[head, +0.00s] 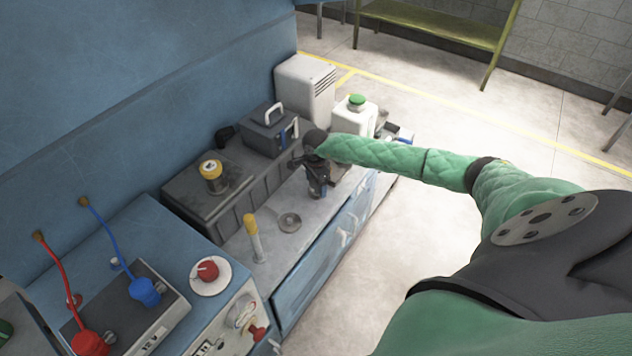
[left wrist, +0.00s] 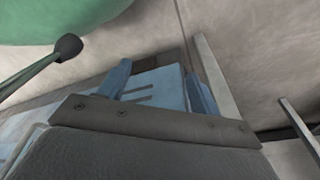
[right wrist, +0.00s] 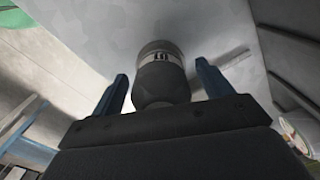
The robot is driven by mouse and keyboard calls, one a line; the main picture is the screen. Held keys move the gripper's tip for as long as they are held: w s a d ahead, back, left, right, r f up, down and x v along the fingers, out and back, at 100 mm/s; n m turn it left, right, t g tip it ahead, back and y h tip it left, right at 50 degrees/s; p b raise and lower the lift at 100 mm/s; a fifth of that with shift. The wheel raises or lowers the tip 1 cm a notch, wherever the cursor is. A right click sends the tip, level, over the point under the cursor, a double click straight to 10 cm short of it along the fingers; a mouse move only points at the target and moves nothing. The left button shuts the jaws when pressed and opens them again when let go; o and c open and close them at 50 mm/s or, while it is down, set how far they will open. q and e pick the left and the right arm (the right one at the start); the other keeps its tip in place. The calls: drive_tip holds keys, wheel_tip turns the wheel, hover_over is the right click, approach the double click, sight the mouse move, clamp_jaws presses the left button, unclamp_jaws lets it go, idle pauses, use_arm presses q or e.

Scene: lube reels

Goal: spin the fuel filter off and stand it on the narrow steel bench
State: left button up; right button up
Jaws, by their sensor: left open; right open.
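A dark rounded canister with a grey labelled band (right wrist: 160,72), apparently the fuel filter, shows between the fingers of my right gripper (right wrist: 160,90) in the right wrist view. The fingers are open, with a gap on each side of it. In the head view my right gripper (head: 319,184) is over the grey worktop (head: 272,255), and I cannot make out the canister there. My left gripper (left wrist: 160,88) is open and empty in the left wrist view and is outside the head view. I cannot tell for sure which surface is the narrow steel bench.
A yellow-topped cylinder (head: 252,238) and a grey disc (head: 289,222) are on the worktop. Behind are a grey toolbox (head: 268,132) and another yellow-capped piece (head: 212,175). A white green-capped jug (head: 354,118) stands beyond my right gripper. A yellow-green bench (head: 430,22) stands across open floor.

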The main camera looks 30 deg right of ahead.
drive_tip(key=c, duration=1.1)
drive_tip(key=shift+c, duration=0.4)
drive_tip(key=shift+f+b, duration=0.1)
drive_tip(key=shift+b, duration=0.2)
drive_tip(key=shift+f+n+b, duration=0.1)
drive_tip(key=shift+n+b, duration=0.25)
drive_tip(key=shift+n, duration=0.05)
drive_tip(key=n+b, duration=0.3)
drive_tip(key=shift+s, duration=0.1)
drive_tip(key=shift+n+b, duration=0.5)
drive_tip(key=shift+b, duration=0.15)
drive_tip(key=shift+r, duration=0.2)
